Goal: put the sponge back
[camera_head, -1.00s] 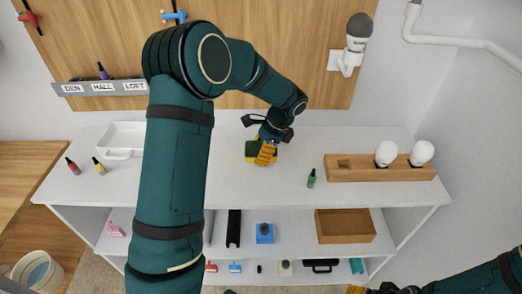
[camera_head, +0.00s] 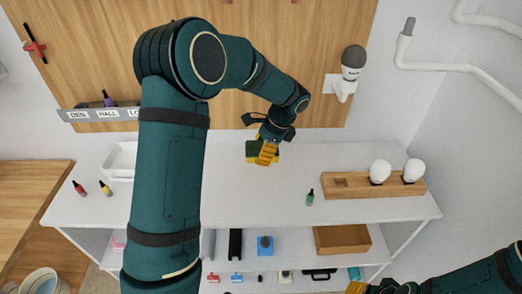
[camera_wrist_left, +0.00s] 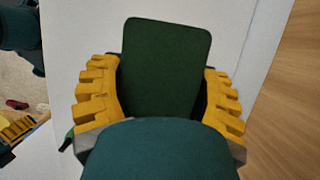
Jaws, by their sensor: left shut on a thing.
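The sponge (camera_head: 251,150), dark green with a yellow side, is held in my left gripper (camera_head: 266,154) over the back middle of the white counter. In the left wrist view, the sponge's green face (camera_wrist_left: 165,65) fills the space between the yellow fingers of the left gripper (camera_wrist_left: 162,95), which are shut on it. I cannot tell whether the sponge touches the counter. My right gripper (camera_head: 362,288) is only partly in view at the bottom right of the head view, away from the sponge; its jaws are unclear.
A white tray (camera_head: 118,160) and small red (camera_head: 80,188) and yellow (camera_head: 105,188) bottles stand left. A green bottle (camera_head: 310,198) and a wooden block with white bulbs (camera_head: 350,190) stand right.

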